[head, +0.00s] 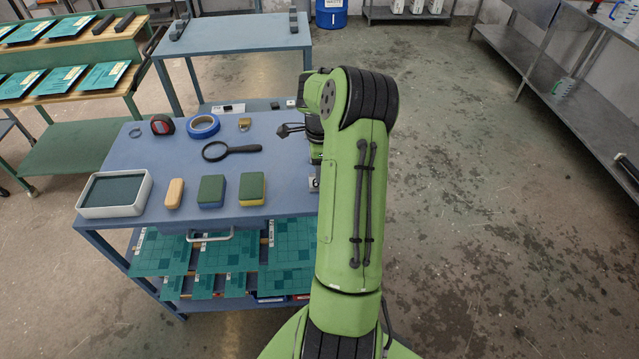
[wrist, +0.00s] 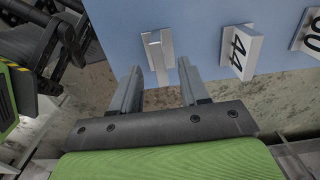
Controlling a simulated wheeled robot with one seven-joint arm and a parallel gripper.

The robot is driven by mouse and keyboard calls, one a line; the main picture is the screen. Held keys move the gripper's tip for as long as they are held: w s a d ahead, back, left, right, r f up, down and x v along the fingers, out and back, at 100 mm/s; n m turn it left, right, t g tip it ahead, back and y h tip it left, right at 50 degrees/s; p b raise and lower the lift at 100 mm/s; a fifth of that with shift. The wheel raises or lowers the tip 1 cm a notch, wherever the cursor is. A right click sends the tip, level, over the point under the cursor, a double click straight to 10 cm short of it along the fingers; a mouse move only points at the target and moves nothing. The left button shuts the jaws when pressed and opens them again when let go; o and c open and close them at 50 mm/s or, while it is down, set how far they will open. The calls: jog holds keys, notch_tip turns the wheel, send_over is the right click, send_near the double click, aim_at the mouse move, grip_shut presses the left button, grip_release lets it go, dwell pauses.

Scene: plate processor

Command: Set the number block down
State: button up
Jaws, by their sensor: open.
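A small white number block (wrist: 158,62) stands on the blue table top (wrist: 115,25), close to its edge in the wrist view. My gripper (wrist: 159,66) is open, with one finger on each side of the block's near end. No number can be read on this block.
The blue table (head: 280,205) also holds a white tray (head: 146,193), sponges (head: 211,192), a magnifier (head: 218,151), blue tape (head: 203,126) and a tape measure (head: 162,125). Teal plates (head: 222,258) lie on the shelf below. The floor to the right is open.

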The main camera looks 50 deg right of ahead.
notch_tip(320, 180, down, 4)
jog(key=shift+r, duration=0.35)
grip_shut()
